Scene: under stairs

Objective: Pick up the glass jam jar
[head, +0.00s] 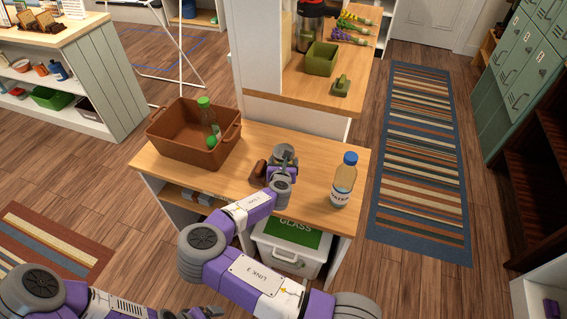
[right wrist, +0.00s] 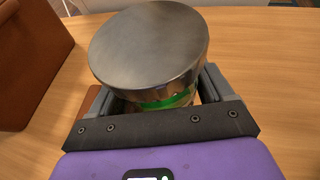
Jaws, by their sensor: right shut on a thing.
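The glass jam jar shows in the right wrist view with a wide grey metal lid (right wrist: 150,42) and a green-banded body below it. My right gripper (right wrist: 155,105) is shut on the jar, with one finger on each side under the lid. In the head view my right gripper (head: 283,160) is over the middle of the wooden counter (head: 310,150), and it mostly hides the jar. I cannot tell whether the jar touches the counter.
A brown crate (head: 178,142) holding green-capped bottles stands on the counter's left. A small brown object (head: 258,174) lies beside my right gripper. A blue-capped bottle (head: 344,182) stands to the right. A bin labelled GLASS (head: 290,255) is below. A raised shelf holds a green box (head: 321,58).

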